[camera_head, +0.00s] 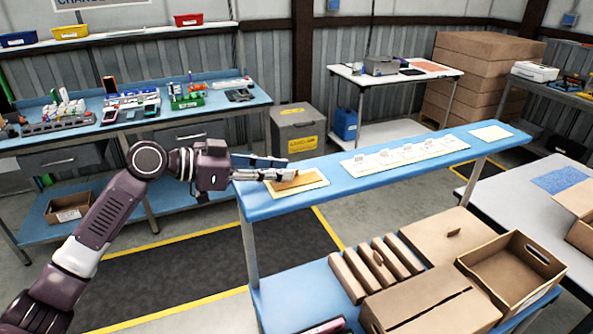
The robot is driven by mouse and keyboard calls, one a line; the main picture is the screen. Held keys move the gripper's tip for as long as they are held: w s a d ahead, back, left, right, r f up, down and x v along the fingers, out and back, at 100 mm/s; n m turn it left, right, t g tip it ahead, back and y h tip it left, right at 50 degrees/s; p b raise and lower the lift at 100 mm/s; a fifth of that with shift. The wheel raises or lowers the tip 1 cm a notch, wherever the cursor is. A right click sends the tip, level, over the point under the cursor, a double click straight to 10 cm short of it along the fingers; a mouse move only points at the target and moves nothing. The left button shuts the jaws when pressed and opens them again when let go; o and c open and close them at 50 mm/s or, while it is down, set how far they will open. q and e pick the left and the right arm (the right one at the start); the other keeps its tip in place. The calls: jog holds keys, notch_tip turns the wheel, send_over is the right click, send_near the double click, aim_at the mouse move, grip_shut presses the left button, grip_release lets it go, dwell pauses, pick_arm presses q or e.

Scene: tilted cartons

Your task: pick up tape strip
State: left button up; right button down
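A brown piece that looks like the tape strip (297,183) lies on a cream pad (318,186) at the left end of the long blue shelf. My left gripper (288,168) reaches in from the left over this end, with its fingers apart and pointing right. The lower finger is at the brown piece's upper edge; I cannot tell whether it touches. Nothing shows held between the fingers. Part of the pad is hidden behind the gripper. My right gripper is not in view.
A white strip with several small tabs (405,155) lies along the blue shelf (357,184). A cream sheet (491,133) is at its far end. Below are brown cartons (430,305) and an open box (515,270). A grey bin (297,130) stands behind.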

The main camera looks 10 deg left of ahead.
pick_arm(q)
jog(key=shift+x, duration=0.8)
jog(key=shift+s+a, duration=0.1)
jog(key=shift+a, duration=0.05)
grip_shut()
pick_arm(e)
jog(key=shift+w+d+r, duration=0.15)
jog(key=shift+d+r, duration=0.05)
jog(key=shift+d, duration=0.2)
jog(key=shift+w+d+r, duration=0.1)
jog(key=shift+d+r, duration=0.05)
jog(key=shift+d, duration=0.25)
